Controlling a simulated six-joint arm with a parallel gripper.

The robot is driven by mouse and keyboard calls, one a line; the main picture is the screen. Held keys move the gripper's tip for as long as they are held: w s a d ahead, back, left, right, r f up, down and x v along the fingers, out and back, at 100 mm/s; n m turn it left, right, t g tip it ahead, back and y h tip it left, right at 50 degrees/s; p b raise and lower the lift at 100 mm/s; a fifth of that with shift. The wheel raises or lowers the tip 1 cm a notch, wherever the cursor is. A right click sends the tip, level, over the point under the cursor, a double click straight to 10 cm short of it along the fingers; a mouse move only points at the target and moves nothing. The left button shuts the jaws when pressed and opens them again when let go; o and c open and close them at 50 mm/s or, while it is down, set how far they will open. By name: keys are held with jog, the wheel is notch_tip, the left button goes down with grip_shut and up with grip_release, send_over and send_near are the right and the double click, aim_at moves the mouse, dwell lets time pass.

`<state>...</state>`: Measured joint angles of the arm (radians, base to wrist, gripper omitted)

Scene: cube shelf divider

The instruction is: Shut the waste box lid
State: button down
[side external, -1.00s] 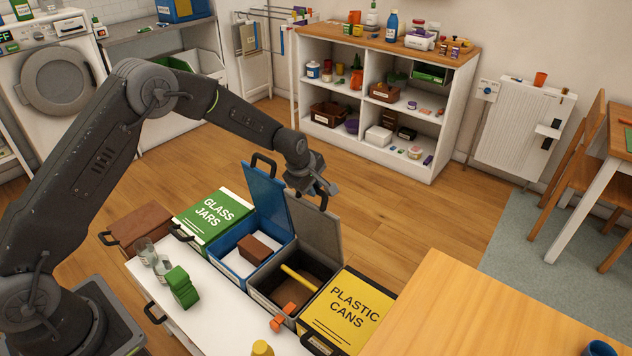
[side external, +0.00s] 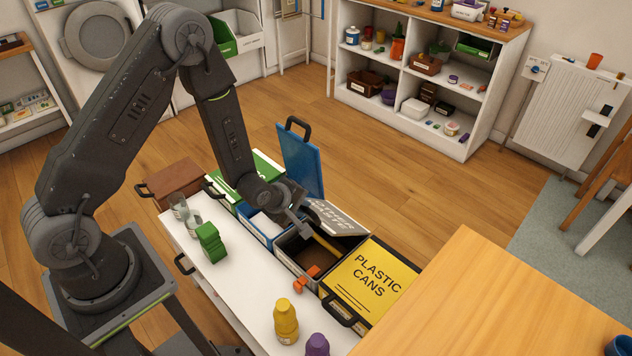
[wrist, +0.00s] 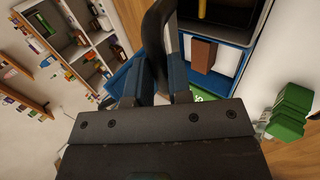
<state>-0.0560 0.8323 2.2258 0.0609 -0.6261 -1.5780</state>
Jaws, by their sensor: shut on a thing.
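The grey waste box (side external: 297,262) stands open between the blue box and the yellow box. A yellow stick (side external: 325,243) and brown contents show inside it. Its grey lid (side external: 338,218), with white lettering, is tilted partway over the box, hinged at the far side. The gripper hides part of the lid and handle in the side view.
The blue lid (side external: 301,160) stands upright beside the waste lid. The yellow plastic cans box (side external: 375,275) is shut at the right. An orange piece (side external: 308,277) lies by the waste box front. A green object (side external: 210,242) and yellow bottle (side external: 285,320) stand on the white counter (side external: 240,290).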

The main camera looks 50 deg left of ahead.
jog(key=s+f, duration=0.8)
jog(key=f, duration=0.4)
jog(key=shift+f, duration=0.1)
jog(key=c, duration=1.1)
grip_release()
jog(key=shift+w, duration=0.1)
jog(key=shift+o, duration=0.2)
jog(key=v, duration=0.7)
jog(key=shift+r, duration=0.25)
jog(key=shift+c, duration=0.4)
